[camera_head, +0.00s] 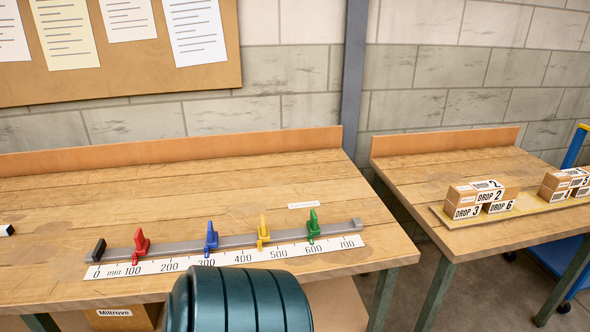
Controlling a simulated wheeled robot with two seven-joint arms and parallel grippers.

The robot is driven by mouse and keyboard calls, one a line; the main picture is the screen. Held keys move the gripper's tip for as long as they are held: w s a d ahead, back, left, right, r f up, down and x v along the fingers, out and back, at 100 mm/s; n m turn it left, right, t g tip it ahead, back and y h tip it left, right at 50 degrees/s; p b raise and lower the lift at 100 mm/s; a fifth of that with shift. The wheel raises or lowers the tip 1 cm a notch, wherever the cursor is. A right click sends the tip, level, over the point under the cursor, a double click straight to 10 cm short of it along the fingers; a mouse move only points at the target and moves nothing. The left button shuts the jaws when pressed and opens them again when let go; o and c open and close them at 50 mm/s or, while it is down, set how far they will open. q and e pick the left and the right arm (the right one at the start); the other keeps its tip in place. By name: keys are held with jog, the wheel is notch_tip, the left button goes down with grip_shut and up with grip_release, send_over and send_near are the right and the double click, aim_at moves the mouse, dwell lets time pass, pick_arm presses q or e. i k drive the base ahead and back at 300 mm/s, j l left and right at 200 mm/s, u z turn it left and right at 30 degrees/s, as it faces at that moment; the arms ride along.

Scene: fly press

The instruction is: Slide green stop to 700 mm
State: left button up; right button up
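The green stop (313,226) stands upright on a grey rail (180,246) that runs across the left workbench. It sits close to the 600 mark of the white scale strip (225,258) in front of the rail. The yellow one is between 400 and 500, the blue one near 300, the red one just past 100. Neither gripper is in view.
A small white label (303,205) lies behind the rail. A second bench (410,172) on the right carries a board (525,205) with several labelled boxes. A gap separates the benches.

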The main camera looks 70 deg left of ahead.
aim_at(313, 227)
jog(key=u, duration=2.2)
